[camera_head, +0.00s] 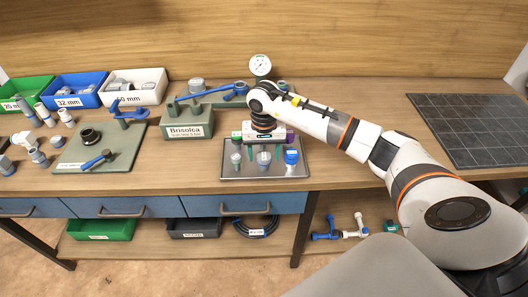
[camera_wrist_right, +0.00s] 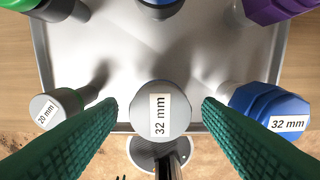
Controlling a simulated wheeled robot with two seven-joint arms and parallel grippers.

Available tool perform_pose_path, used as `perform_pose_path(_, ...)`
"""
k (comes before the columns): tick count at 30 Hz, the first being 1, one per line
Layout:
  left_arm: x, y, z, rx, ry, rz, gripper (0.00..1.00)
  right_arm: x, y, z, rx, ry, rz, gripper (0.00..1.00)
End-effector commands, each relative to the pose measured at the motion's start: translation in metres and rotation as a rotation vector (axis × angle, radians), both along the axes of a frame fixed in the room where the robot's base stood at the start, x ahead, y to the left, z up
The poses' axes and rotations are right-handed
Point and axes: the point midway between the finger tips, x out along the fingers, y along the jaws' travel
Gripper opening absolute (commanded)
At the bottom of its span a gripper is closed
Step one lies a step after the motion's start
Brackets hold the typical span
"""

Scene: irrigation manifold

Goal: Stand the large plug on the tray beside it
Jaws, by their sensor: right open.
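A grey plug labelled 32 mm (camera_wrist_right: 160,112) stands between the fingers of my open right gripper (camera_wrist_right: 159,103) in the right wrist view, with a gap on each side. The grey tray (camera_head: 265,175) on the bench carries it, along with a small grey-topped 20 mm plug (camera_wrist_right: 55,106) on its left and a blue 32 mm one (camera_wrist_right: 268,112) on its right. I cannot tell from a label which plug is the large one. The left gripper is out of view.
Green (camera_wrist_right: 45,8) and purple (camera_wrist_right: 265,10) fittings stand at the tray's back. The Brisolca block (camera_head: 187,131) with a blue-handled valve is left of the tray. A pressure gauge (camera_head: 260,65) rises behind. A dark grid mat (camera_head: 470,130) lies clear on the right.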

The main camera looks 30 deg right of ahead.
Motion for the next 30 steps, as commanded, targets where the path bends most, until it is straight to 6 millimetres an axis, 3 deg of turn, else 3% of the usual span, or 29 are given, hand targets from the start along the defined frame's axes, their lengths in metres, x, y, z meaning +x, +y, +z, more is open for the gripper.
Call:
perform_pose_path(5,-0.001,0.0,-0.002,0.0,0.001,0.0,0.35,0.002,0.0,0.013,0.0,-0.006,0.001,0.6)
perform_pose_path(18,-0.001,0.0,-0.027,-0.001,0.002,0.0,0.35,0.001,0.0,0.102,-0.001,-0.005,0.0,0.6)
perform_pose_path(24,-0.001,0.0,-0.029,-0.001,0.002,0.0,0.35,0.0,0.0,0.12,0.0,-0.001,0.0,0.6)
perform_pose_path(30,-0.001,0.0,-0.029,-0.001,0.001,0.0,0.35,0.0,0.0,0.123,0.001,0.001,0.0,0.6)
